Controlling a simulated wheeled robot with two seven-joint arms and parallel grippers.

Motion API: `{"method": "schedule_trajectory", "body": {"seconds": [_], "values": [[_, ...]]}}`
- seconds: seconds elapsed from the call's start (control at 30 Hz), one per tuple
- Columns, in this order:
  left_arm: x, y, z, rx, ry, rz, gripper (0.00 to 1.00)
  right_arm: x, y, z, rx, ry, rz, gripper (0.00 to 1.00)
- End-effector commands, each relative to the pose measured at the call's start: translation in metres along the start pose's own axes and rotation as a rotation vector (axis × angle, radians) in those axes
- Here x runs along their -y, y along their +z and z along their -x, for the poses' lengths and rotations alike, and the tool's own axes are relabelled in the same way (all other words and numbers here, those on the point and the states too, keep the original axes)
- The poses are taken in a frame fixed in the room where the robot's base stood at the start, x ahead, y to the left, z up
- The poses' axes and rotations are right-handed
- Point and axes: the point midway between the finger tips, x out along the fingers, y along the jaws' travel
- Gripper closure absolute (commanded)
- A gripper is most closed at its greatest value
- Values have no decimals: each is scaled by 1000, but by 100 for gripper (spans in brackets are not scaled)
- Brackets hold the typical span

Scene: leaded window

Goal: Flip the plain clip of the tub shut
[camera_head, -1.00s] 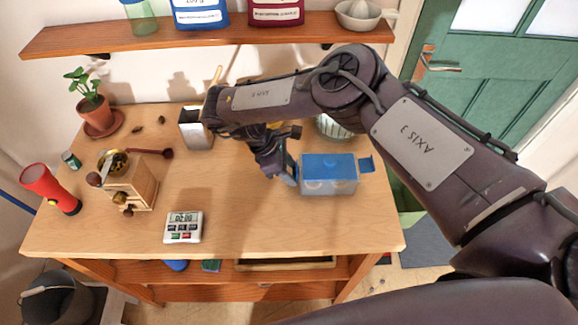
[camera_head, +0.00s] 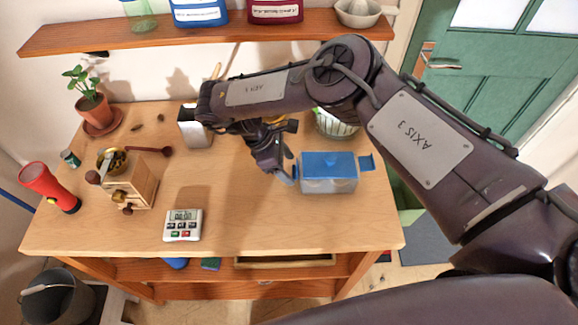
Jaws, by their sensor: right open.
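A clear tub with a blue lid (camera_head: 328,164) stands on the right part of the table. A blue clip (camera_head: 367,163) sticks out from its right side, swung away from the wall. My right gripper (camera_head: 281,172) is open at the tub's left side, pointing down. A small bluish piece shows by its fingertips; I cannot tell whether it is the left clip or whether the fingers touch it. Which clip is plain cannot be made out. My left gripper is not in view.
A strainer-like bowl (camera_head: 336,124) stands behind the tub, partly hidden by my right arm. The table in front of the tub is clear.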

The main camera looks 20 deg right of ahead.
Motion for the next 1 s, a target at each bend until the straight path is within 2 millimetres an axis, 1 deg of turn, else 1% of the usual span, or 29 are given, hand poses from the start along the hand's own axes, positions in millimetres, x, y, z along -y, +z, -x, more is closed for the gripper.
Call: {"method": "schedule_trajectory", "body": {"seconds": [0.03,0.2,0.3,0.4,0.53,1.0], "values": [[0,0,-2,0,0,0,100,-1,0,10,0,7,1,35],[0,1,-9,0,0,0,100,-1,-1,39,2,8,1,35],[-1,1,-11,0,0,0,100,-1,-1,52,2,6,1,35],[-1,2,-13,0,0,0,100,0,0,60,2,3,0,35],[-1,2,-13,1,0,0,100,0,0,64,2,1,-1,35],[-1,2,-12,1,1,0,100,0,0,64,1,1,0,35]]}}
